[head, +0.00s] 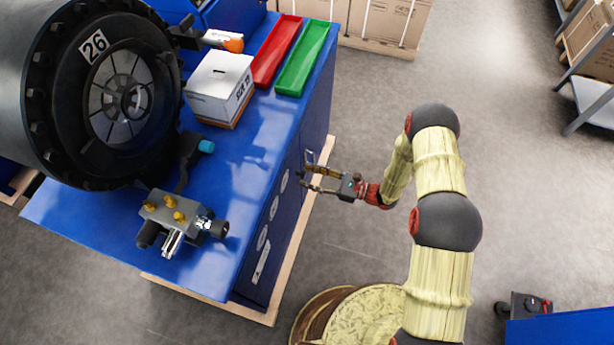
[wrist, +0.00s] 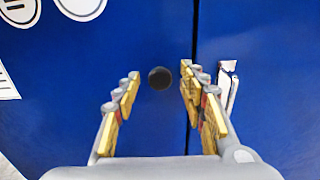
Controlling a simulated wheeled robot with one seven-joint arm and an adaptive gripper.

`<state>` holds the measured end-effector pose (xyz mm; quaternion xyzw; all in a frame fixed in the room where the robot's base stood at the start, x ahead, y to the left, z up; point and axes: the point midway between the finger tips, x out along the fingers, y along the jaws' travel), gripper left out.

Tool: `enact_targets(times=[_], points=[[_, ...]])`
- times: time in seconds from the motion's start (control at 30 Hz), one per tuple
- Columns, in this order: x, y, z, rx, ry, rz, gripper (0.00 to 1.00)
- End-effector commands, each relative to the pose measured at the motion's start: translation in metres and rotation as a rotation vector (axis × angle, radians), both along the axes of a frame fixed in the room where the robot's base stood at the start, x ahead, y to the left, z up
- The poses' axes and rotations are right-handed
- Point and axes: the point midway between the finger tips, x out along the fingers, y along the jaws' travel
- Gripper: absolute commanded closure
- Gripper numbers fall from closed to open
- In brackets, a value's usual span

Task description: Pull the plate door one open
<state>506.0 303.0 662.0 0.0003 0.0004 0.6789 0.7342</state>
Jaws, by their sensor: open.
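The blue cabinet (head: 283,205) has doors on its side face, with white round stickers and a label. In the wrist view a blue door panel (wrist: 100,70) fills the left and middle, bounded by a dark vertical seam at its right. A black round knob (wrist: 160,78) sits on this panel near the seam. My gripper (head: 306,172) is beside the cabinet's side face, below the top edge. Its fingers are open, one on each side of the knob in the wrist view. I cannot tell whether they touch it. The panel appears closed.
A silver handle (wrist: 229,86) is right of the seam. The blue worktop (head: 240,165) holds a black crimper (head: 60,120), a white box (head: 218,85), red (head: 276,50) and green (head: 303,57) trays. A round wooden piece (head: 345,315) stands near the cabinet's front.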

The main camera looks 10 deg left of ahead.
Motion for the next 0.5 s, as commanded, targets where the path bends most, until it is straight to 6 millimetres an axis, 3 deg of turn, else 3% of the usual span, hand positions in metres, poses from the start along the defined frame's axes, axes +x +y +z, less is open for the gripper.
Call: enact_targets(times=[0.13, 0.4, 0.5], points=[[0.0009, 0.0104, -0.0001, 0.0, 0.0, 0.0, 0.58], [0.0012, 0.012, 0.0006, 0.0, -0.001, 0.0, 0.58], [0.0012, 0.0119, 0.0006, 0.0, -0.001, 0.0, 0.63]])
